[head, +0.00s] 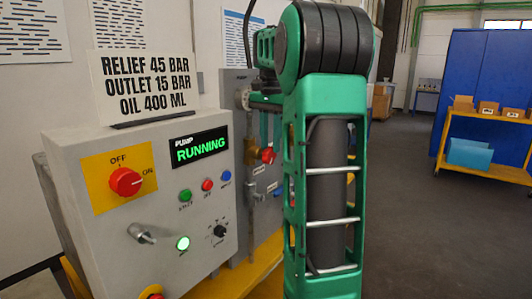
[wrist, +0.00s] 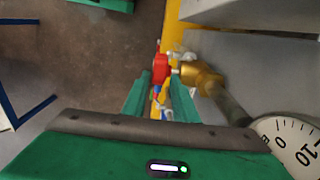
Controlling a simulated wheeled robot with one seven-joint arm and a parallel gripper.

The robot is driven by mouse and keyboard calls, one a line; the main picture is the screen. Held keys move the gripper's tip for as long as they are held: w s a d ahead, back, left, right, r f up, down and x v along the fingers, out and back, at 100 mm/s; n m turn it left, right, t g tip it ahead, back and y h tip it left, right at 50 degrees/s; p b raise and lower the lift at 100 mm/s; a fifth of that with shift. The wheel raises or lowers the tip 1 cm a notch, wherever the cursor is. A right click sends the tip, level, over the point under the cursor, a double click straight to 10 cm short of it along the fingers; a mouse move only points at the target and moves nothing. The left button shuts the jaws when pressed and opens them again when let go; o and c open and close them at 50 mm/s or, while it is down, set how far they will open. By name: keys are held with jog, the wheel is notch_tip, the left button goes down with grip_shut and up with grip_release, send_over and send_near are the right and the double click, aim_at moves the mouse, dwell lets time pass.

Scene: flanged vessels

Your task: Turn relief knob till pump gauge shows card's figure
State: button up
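A white card (head: 145,78) on the grey control cabinet reads "RELIEF 45 BAR, OUTLET 15 BAR, OIL 400 ML". A red knob (head: 267,155) sits on a brass valve (head: 250,151), partly beside my green arm. In the wrist view, the red knob (wrist: 160,67) and brass fitting (wrist: 200,77) lie ahead of my gripper (wrist: 161,78). Its two green fingers stand apart, with the knob at the gap between their tips; contact cannot be told. A white gauge dial (wrist: 288,144), marked 0 and 10, is cut off at bottom right; no needle reading shows.
The cabinet (head: 70,160) carries a red on/off switch (head: 125,181), buttons and a display (head: 202,147) reading "PUMP RUNNING". My arm hides part of the valve panel (head: 235,90). A yellow cart (head: 487,150) stands at far right. The floor (head: 440,240) on the right is clear.

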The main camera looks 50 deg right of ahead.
aim_at(271, 150)
jog(key=shift+f, duration=1.45)
grip_shut()
jog(key=shift+w+d+f+y, duration=0.1)
jog(key=shift+d+f+y, duration=0.1)
jog(key=shift+y, duration=1.1)
jog(key=shift+d+y, duration=0.1)
jog(key=shift+y, duration=0.6)
